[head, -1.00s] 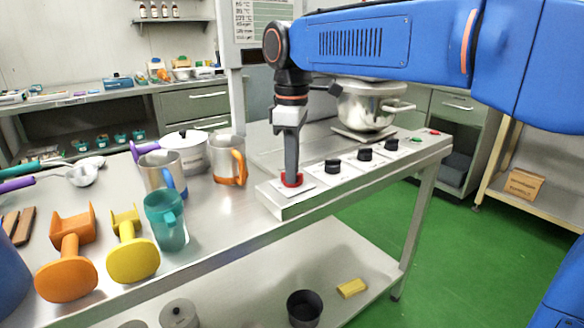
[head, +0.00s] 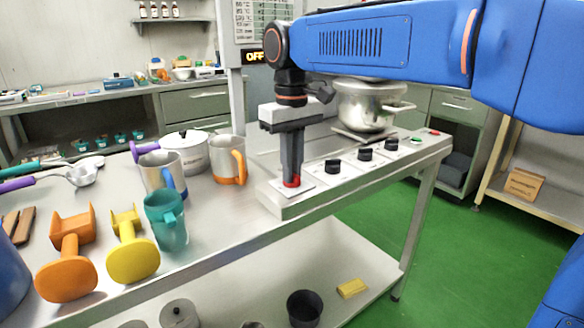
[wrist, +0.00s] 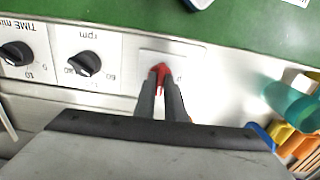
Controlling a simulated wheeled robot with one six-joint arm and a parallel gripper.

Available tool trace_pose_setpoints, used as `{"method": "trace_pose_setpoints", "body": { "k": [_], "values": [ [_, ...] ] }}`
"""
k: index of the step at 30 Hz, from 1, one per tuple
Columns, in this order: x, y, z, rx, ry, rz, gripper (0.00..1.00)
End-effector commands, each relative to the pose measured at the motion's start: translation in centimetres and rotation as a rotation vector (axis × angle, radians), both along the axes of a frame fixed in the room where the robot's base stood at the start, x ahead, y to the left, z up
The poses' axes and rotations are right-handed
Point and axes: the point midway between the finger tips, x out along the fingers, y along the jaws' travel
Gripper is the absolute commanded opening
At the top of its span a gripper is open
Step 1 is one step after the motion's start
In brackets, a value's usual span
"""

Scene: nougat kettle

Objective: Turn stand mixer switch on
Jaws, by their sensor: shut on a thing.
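The red switch (head: 292,181) sits on a white plate at the near left end of the control panel (head: 285,208). It also shows in the wrist view (wrist: 160,69), between my fingertips. My gripper (head: 291,178) points down onto the switch, with its fingers closed around it; in the wrist view the fingers (wrist: 160,85) touch its sides. The fingers hide part of the switch. A sign (head: 253,57) on the post behind reads OFF. A steel pot (head: 365,108) stands behind the panel.
Black knobs (head: 333,166) run along the panel to the right of the switch. Steel mugs (head: 229,160), a teal cup (head: 166,222) and orange and yellow tools (head: 132,262) stand to the left on the steel table.

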Motion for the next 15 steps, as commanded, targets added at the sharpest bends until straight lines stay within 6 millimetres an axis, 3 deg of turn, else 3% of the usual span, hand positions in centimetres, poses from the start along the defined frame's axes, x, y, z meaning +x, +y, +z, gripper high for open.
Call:
{"method": "trace_pose_setpoints", "body": {
  "k": [15],
  "values": [
    [0.04, 0.01, 0.06, 0.001, -0.002, -0.036, 0.0]
  ]
}}
